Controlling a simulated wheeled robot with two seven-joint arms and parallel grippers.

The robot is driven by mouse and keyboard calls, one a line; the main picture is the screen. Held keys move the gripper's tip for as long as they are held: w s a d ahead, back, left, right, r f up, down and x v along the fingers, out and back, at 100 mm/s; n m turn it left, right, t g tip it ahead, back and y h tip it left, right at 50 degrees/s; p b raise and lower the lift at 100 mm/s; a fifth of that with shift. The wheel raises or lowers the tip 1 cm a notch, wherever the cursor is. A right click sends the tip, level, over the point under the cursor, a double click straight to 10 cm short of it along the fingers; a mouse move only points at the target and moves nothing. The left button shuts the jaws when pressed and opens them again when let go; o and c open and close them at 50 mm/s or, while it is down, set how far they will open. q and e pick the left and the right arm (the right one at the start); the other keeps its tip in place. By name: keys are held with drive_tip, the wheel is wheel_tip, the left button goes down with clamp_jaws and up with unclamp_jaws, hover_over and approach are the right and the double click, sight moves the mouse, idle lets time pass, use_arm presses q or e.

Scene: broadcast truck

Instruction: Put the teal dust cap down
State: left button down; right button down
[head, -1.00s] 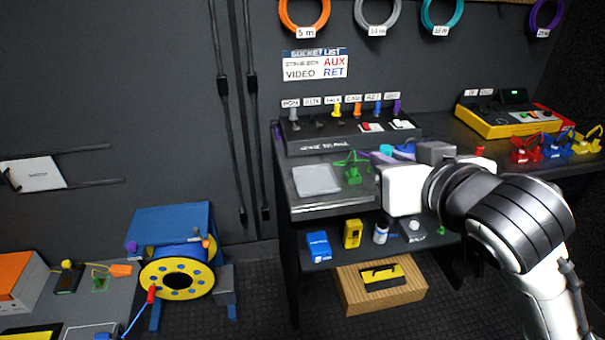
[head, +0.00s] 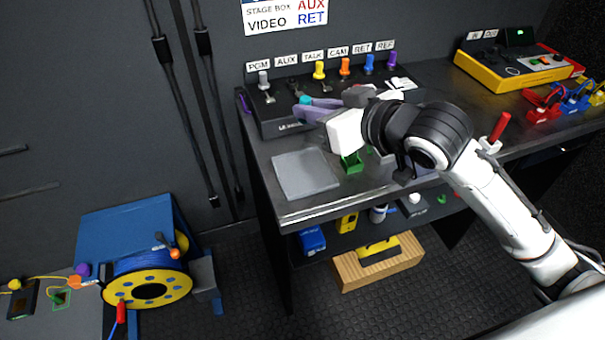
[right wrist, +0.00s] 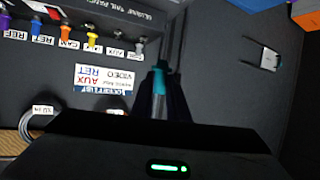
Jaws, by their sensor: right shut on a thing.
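My right gripper (head: 308,104) is shut on the teal dust cap (head: 305,99). It holds the cap in front of the left part of the labelled socket panel (head: 285,128), above the desk. In the right wrist view the teal cap (right wrist: 160,70) shows between the dark fingers. I cannot tell from the head view how far the cap is from the panel. A bare grey mat (head: 305,174) lies on the desk, lower left of the gripper. My left gripper is not in view.
A green object (head: 352,162) stands right of the mat, partly behind my arm. A yellow console (head: 500,68) and red and blue clips (head: 543,105) are at the right. A shelf below holds small boxes. A blue cable reel (head: 150,285) stands on the left.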

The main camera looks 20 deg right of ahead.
drive_tip(key=n+y+b, duration=0.2)
hover_over(311, 178)
drive_tip(key=shift+g, duration=0.4)
wheel_tip(311, 178, down, 12)
drive_tip(key=shift+r, duration=0.1)
drive_tip(key=shift+f+b, duration=0.3)
drive_tip(key=shift+f, duration=1.85)
drive_tip(key=shift+f, duration=0.15)
drive_tip(key=c, duration=1.7)
unclamp_jaws()
drive_tip(key=v, duration=1.2)
drive_tip(key=shift+a+p, duration=0.15)
drive_tip(key=shift+p, duration=0.2)
